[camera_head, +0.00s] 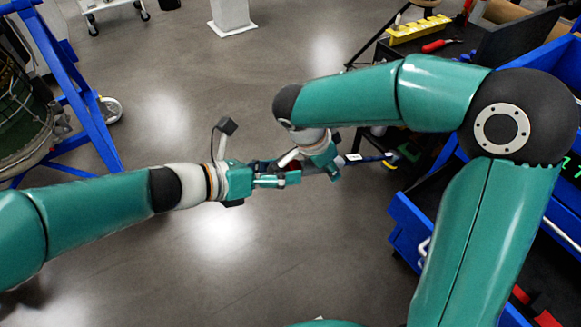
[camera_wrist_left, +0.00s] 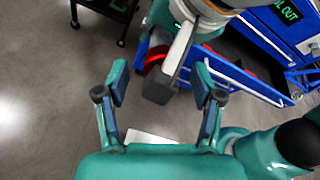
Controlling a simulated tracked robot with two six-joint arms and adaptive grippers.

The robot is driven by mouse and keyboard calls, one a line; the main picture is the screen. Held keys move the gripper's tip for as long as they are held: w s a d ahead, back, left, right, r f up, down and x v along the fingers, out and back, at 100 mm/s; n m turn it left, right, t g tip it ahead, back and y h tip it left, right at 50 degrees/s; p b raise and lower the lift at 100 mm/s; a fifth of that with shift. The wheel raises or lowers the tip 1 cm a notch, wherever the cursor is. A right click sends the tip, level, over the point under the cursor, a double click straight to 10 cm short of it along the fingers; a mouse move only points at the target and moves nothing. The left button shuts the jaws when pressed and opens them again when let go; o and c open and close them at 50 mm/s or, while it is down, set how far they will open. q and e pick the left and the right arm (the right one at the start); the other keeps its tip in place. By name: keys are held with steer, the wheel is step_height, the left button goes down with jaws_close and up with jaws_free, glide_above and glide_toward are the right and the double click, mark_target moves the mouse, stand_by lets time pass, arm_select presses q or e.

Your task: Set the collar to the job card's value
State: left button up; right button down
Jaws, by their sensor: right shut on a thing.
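My right gripper (camera_head: 328,160) is shut on a slim dark-blue tool (camera_head: 370,158) with a pale label and a yellow end pointing right. My left gripper (camera_head: 284,172) faces it from the left, close to it. In the left wrist view the left gripper's (camera_wrist_left: 161,88) two fingers stand wide apart with no object clasped between them. A red rounded part (camera_wrist_left: 155,60) shows beyond the fingers, partly hidden behind my right wrist's pale bar and dark block. I cannot make out the collar's setting, and no job card is readable.
A blue cabinet (camera_head: 408,225) with open drawers stands at the right; its green display (camera_wrist_left: 290,14) partly reads "OUT". A dark bench at the back right holds a yellow rack (camera_head: 418,29) and red-handled pliers (camera_head: 438,46). A blue stand (camera_head: 78,90) is at left. Grey floor is clear below.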

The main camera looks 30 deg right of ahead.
arm_select(q)
steer(key=shift+o, duration=0.2)
arm_select(e)
steer(key=shift+r, duration=0.1)
arm_select(q)
steer(key=shift+o, duration=0.6)
steer(key=shift+v, duration=2.5)
arm_select(e)
steer(key=shift+r, duration=0.1)
